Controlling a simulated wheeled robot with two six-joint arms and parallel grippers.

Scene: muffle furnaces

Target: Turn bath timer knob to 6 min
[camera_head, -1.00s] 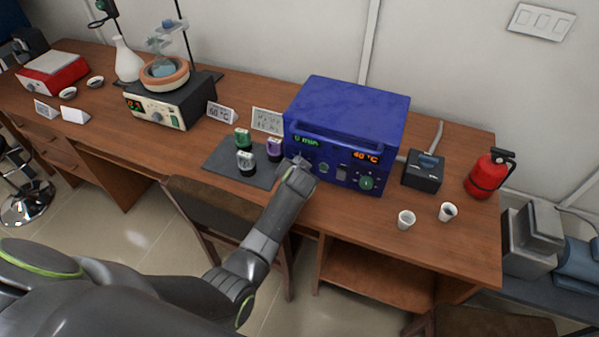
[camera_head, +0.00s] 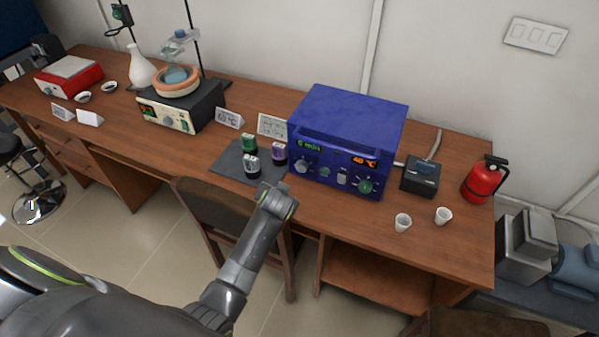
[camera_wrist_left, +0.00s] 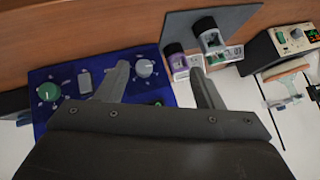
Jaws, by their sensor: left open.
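The blue bath (camera_head: 350,128) stands on the wooden bench. Its small green display (camera_head: 308,144) appears to read 6 min, though the digit is blurred; the orange display reads about 40 °C. The grey-white timer knob (camera_head: 302,166) is at the panel's left; it also shows in the left wrist view (camera_wrist_left: 145,68). A green knob (camera_head: 365,186) is at the right. My left gripper (camera_head: 277,194) is below and left of the panel, apart from it. In the left wrist view the gripper (camera_wrist_left: 160,70) is open, with the knob visible between its fingers. My right gripper is not in view.
A dark mat (camera_head: 230,168) with several small vials lies just left of the bath. A black box (camera_head: 421,177), two white cups and a red extinguisher (camera_head: 483,181) stand to the right. A chair (camera_head: 225,215) is under the bench front.

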